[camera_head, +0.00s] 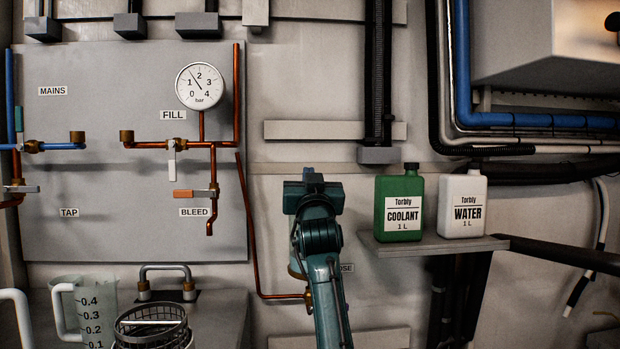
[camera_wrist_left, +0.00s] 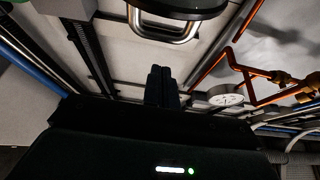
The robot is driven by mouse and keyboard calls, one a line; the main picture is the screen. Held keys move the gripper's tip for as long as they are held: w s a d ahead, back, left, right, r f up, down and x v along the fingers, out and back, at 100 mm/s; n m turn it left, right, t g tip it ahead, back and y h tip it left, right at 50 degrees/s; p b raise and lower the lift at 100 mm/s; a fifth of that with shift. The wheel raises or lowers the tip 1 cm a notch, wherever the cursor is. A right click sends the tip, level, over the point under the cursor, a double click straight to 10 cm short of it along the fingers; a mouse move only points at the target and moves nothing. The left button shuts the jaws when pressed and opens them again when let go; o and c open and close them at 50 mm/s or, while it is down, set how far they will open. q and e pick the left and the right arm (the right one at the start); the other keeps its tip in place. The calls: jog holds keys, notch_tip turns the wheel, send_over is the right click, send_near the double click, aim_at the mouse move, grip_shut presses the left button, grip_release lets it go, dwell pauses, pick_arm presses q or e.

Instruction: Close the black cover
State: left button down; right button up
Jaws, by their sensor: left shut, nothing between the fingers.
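My left gripper (camera_head: 312,178) stands in the middle of the head view, in front of the wall, with its dark teal arm rising from below. In the left wrist view its two dark fingers (camera_wrist_left: 163,84) are together and empty. A dark rounded thing (camera_wrist_left: 182,8) with a bent metal bar is cut off at the top edge of the left wrist view. I cannot tell if it is the black cover, and no cover is clearly seen in the head view. My arm hides part of the wall and the hose label. My right gripper is not in view.
A green coolant bottle (camera_head: 399,205) and a white water bottle (camera_head: 462,206) stand on a shelf (camera_head: 440,245) right of my arm. Copper pipes and a gauge (camera_head: 200,86) are on the left panel. A measuring jug (camera_head: 90,310) and wire basket (camera_head: 152,328) are lower left.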

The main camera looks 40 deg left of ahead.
pick_arm(q)
jog(key=v, duration=1)
jog(key=shift+b, duration=0.45)
jog(key=shift+a+f, duration=0.1)
